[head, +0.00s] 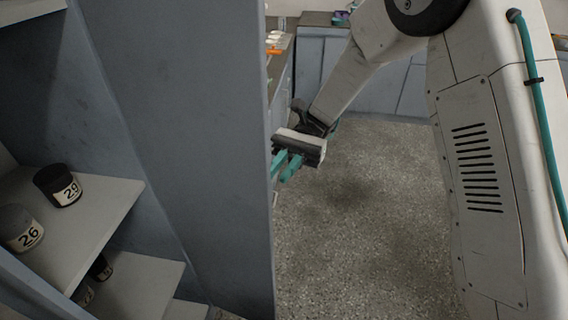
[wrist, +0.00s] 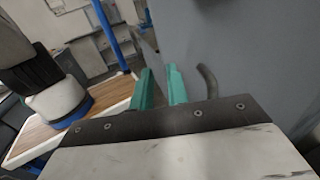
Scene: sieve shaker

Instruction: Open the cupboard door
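The cupboard's shelves (head: 95,205) show at the left of the head view. A tall blue-grey panel (head: 190,130) beside them looks like the cupboard door, swung open; its outer face is hidden there. My gripper (head: 285,167) is just past the panel's right edge, its teal fingers pointing toward it. In the wrist view the fingers (wrist: 160,88) are a little apart with nothing between them. A dark curved handle (wrist: 208,80) stands on a grey face (wrist: 250,60), just right of the fingers. I cannot tell whether the fingers touch the face.
Jars marked 29 (head: 60,186) and 26 (head: 20,228) stand on the upper shelf. Grey counters (head: 345,75) line the back. Speckled floor (head: 370,220) is clear right of the panel. A wooden-topped surface (wrist: 85,110) with a blue post (wrist: 108,35) shows in the wrist view.

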